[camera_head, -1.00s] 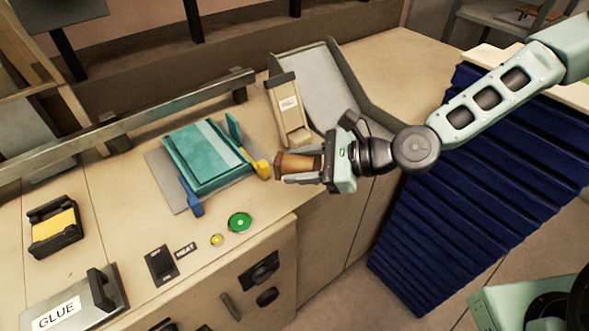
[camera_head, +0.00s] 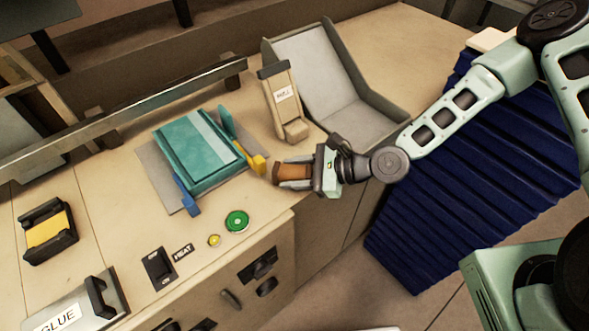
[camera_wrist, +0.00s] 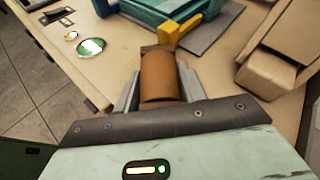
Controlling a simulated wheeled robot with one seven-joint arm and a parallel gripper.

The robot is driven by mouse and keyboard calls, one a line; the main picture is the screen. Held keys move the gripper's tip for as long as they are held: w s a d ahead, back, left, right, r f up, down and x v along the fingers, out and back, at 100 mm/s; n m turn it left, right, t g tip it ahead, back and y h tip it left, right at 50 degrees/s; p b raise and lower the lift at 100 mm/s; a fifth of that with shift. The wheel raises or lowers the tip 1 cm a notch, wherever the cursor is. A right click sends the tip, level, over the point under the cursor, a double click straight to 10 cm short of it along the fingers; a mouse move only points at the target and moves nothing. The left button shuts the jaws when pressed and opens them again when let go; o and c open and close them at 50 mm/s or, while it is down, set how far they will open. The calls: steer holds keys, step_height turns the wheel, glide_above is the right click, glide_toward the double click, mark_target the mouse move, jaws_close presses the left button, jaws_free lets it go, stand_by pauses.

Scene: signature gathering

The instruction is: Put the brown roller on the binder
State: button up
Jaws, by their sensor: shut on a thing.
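The brown roller (camera_head: 292,172) is held between the fingers of my gripper (camera_head: 296,174), near the front right edge of the counter. In the wrist view the roller (camera_wrist: 160,76) stands out ahead of the fingers, between both of them. The binder is the teal block with a pale stripe (camera_head: 196,150), lying on a grey plate to the left of my gripper. Its blue clamp (camera_head: 186,197) is at the front corner and its yellow clamp (camera_head: 258,163) is at the right, close to the roller's tip. I cannot tell whether the roller touches the yellow clamp.
A beige labelled holder (camera_head: 283,100) and a grey tray (camera_head: 340,80) stand behind my gripper. A green button (camera_head: 237,221), a heat switch (camera_head: 158,268), a yellow pad in a black holder (camera_head: 48,232) and a glue box (camera_head: 75,310) lie left and front. Blue ribbed material (camera_head: 450,190) is at right.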

steer(key=shift+f, duration=0.2)
steer(key=shift+f, duration=0.2)
steer(key=o, duration=1.1)
steer(key=shift+r, duration=0.1)
